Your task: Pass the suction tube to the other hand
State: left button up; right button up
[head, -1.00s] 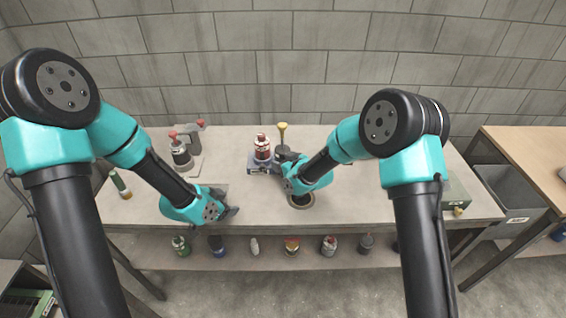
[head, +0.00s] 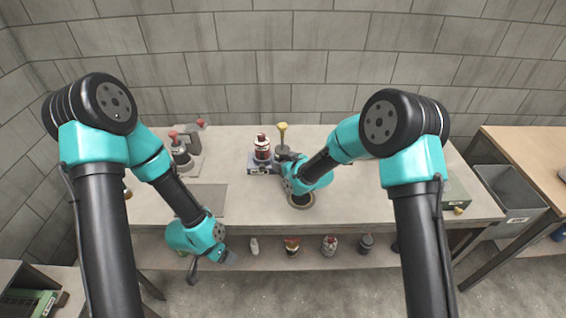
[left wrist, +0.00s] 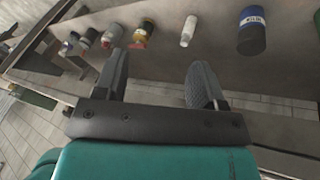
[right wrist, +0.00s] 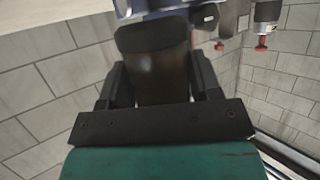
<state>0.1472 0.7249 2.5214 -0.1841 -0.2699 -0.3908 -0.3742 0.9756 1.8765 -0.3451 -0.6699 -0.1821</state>
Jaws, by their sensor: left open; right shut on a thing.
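A dark upright piece with a yellow top (head: 283,135) stands at my right gripper (head: 285,164); I take it for the suction tube. My right gripper is shut on it over the table's middle. In the right wrist view a dark brown rounded body (right wrist: 152,62) fills the space between the fingers; its lower end is hidden in the head view. My left gripper (head: 211,262) is open and empty, low in front of the table's front edge. Its spread fingers (left wrist: 160,82) show in the left wrist view with nothing between them.
A red-capped bottle on a blue-grey stand (head: 262,150) is close to the right gripper. Another red-topped device (head: 182,150) stands at the back left. Several bottles fill the lower shelf (head: 270,258). A grey bin (head: 508,195) is at right.

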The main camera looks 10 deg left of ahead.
pick_arm(q)
jog(key=s+d+f+n+g, duration=0.1)
jog(key=s+f+n, duration=0.2)
jog(key=f+n, duration=0.3)
jog(key=shift+s+d+f, duration=0.15)
jog(key=shift+s+d, duration=0.2)
jog(key=shift+d, duration=0.05)
